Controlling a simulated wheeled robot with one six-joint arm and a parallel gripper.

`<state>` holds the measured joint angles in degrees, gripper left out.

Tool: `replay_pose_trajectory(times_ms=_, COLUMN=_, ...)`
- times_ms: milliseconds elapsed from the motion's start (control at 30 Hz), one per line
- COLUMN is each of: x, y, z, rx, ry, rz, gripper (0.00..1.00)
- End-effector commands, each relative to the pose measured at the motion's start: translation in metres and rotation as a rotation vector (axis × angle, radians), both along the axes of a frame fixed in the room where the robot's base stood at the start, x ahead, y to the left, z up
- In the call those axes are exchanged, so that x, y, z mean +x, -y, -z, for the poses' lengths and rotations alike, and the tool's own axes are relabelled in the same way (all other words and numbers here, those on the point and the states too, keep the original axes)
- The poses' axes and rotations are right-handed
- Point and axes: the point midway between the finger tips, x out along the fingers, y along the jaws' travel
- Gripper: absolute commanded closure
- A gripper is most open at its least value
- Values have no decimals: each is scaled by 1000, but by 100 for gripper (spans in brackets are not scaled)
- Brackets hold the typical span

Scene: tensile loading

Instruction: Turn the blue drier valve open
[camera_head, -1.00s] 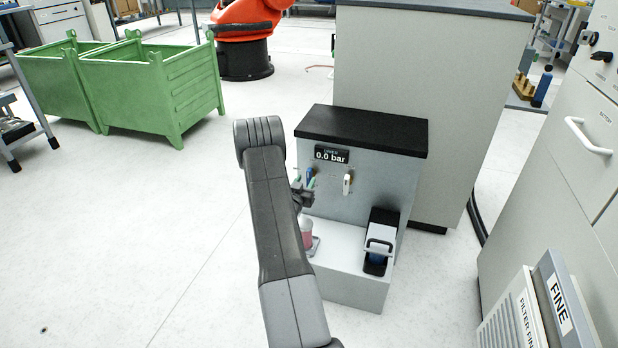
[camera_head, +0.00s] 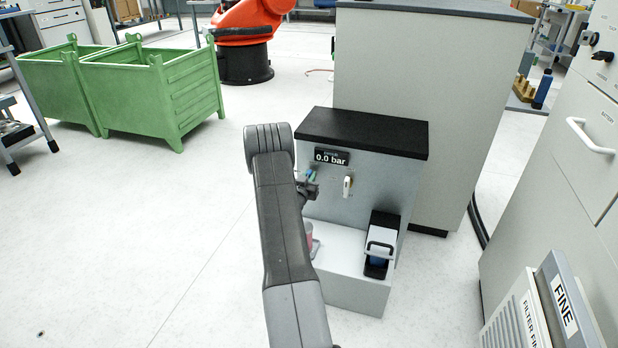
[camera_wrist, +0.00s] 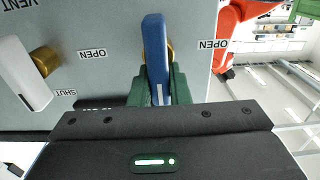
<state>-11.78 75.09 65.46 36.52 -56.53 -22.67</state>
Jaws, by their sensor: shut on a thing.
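The blue drier valve handle (camera_wrist: 155,58) is a flat blue lever on a brass stem, in the upper middle of the wrist view. My gripper (camera_wrist: 160,88) has its green fingers shut on this lever, one finger on each side. An OPEN label (camera_wrist: 212,44) lies to the lever's right, and another OPEN label (camera_wrist: 92,54) lies to its left, beside the white handle. In the head view my gripper (camera_head: 308,188) is at the front of the grey cabinet (camera_head: 340,208), below the 0.0 bar display (camera_head: 332,157). The blue lever is mostly hidden there by the fingers.
A white valve handle (camera_head: 347,187) is right of my gripper on the same panel. A black-and-white device (camera_head: 381,246) and a pinkish container (camera_head: 309,234) stand on the ledge below. Green crates (camera_head: 150,95) stand back left, with clear floor between.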

Motion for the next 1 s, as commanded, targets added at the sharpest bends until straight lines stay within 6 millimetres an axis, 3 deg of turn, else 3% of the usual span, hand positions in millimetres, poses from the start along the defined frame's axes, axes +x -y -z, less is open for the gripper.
replay_pose_trajectory(times_ms=367, x=0, y=-2, z=1, rx=-89, ry=-29, rz=1, gripper=100)
replay_pose_trajectory(times_ms=1000, x=4, y=-12, z=5, rx=-627, ry=-203, rz=0, gripper=100)
